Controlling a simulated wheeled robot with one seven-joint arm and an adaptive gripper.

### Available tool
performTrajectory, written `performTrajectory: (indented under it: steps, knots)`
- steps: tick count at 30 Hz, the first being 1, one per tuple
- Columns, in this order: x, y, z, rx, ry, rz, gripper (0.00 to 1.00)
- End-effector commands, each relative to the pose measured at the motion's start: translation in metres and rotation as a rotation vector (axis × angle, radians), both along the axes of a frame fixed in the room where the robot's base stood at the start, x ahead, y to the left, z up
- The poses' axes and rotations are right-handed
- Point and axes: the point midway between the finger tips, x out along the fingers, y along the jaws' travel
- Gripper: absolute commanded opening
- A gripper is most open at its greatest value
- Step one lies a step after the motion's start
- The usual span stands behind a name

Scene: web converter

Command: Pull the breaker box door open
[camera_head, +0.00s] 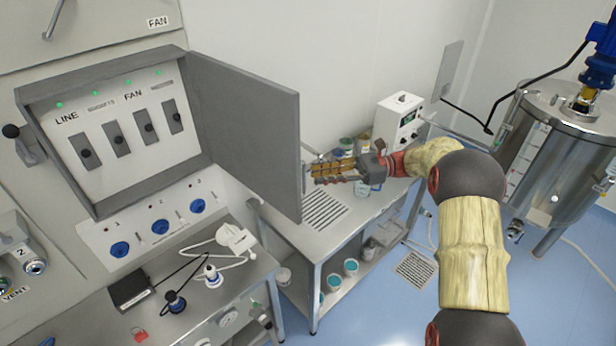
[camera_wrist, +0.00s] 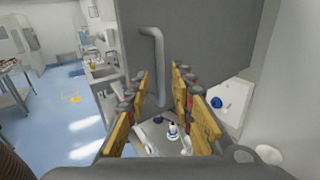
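The grey breaker box (camera_head: 100,205) hangs on the wall at left in the head view. Its grey door (camera_head: 245,130) stands swung wide open to the right, showing the switches inside. In the wrist view the door (camera_wrist: 210,40) fills the upper middle, with its bent grey handle (camera_wrist: 155,62). My gripper (camera_head: 312,172) is just right of the door's free edge. In the wrist view my gripper (camera_wrist: 160,85) is open, its yellow-padded fingers apart on either side of the handle's lower part. I see no clear contact with the handle.
A steel bench (camera_head: 150,300) with a small black box and cables stands below the breaker box. A steel cart (camera_head: 330,235) with jars stands under my gripper. A white instrument box (camera_head: 398,122) and a steel tank (camera_head: 545,170) are to the right.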

Motion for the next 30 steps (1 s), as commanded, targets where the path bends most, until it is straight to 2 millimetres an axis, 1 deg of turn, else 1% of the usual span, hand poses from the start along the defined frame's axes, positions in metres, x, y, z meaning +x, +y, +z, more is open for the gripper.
performTrajectory:
  steps: [1, 6, 9, 12, 17, 30]
  knots:
    - [0.002, -0.012, -0.001, 0.000, 0.001, -0.002, 0.24]
    - [0.005, -0.042, -0.001, 0.000, 0.000, -0.002, 0.24]
    - [0.006, -0.054, -0.001, -0.001, 0.000, 0.000, 0.24]
    - [0.007, -0.062, -0.001, 0.000, 0.001, 0.000, 0.24]
    - [0.007, -0.066, -0.001, 0.000, 0.001, 0.001, 0.24]
    - [0.008, -0.065, -0.001, 0.002, -0.017, 0.000, 0.24]
